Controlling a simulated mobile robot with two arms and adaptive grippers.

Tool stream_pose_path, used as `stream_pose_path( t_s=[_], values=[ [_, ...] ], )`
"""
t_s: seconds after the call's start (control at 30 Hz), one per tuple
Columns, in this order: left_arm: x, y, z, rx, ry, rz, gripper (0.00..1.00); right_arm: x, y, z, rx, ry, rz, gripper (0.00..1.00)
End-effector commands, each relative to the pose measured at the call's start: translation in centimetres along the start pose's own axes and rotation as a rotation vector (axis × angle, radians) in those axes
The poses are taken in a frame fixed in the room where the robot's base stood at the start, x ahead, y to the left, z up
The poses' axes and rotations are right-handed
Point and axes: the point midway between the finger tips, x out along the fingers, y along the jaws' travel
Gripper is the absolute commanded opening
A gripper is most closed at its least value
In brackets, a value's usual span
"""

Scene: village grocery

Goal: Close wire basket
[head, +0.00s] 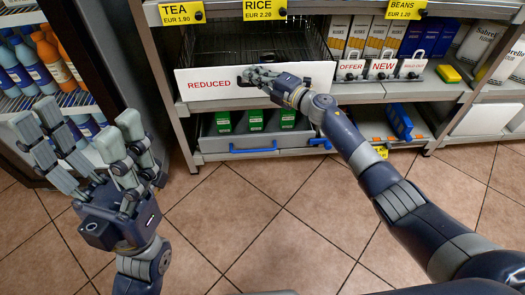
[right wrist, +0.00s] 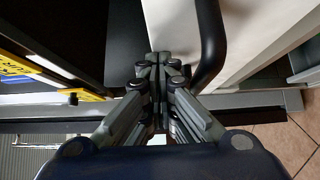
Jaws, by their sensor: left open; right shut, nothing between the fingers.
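The wire basket (head: 285,35) is a dark wire drawer in the shelf unit, with a white front panel marked REDUCED (head: 210,83). The panel stands out in front of the shelf edge, so the basket is at least partly pulled out. My right gripper (head: 250,76) is shut and empty at the middle of the panel, hiding the handle in the head view. In the right wrist view, its fingertips (right wrist: 160,65) are beside the white panel (right wrist: 175,25) and a curved black handle (right wrist: 212,45); contact is unclear. My left gripper (head: 85,128) is open and empty at the left.
A lower drawer with green boxes (head: 256,120) and a blue handle (head: 253,149) sits under the basket. Cartons and OFFER and NEW tags (head: 383,68) are to its right. A bottle fridge (head: 50,65) stands left. Tiled floor in front is clear.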

Motion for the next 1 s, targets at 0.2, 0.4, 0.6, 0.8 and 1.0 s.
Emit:
stream_pose_path(
  t_s=[0.2,0.4,0.6,0.8,1.0],
  values=[
    [-0.55,-0.01,0.13,0.0,-0.002,0.0,0.75,0.53,-0.13,0.47,0.0,0.0,-0.001,0.0],
    [-0.6,-0.01,0.15,0.0,-0.002,0.0,0.75,0.64,-0.01,0.69,0.0,-0.003,0.0,0.0],
    [-0.59,0.0,0.16,0.0,-0.003,0.0,0.75,0.66,0.16,0.82,-0.001,-0.006,0.002,0.0],
    [-0.47,0.0,0.15,0.0,-0.003,0.0,0.75,0.6,0.34,0.89,-0.001,-0.008,0.003,0.0],
    [0.36,0.0,0.1,0.0,-0.007,0.0,0.75,-0.13,0.37,0.66,-0.001,-0.003,0.0,0.0]
  ],
)
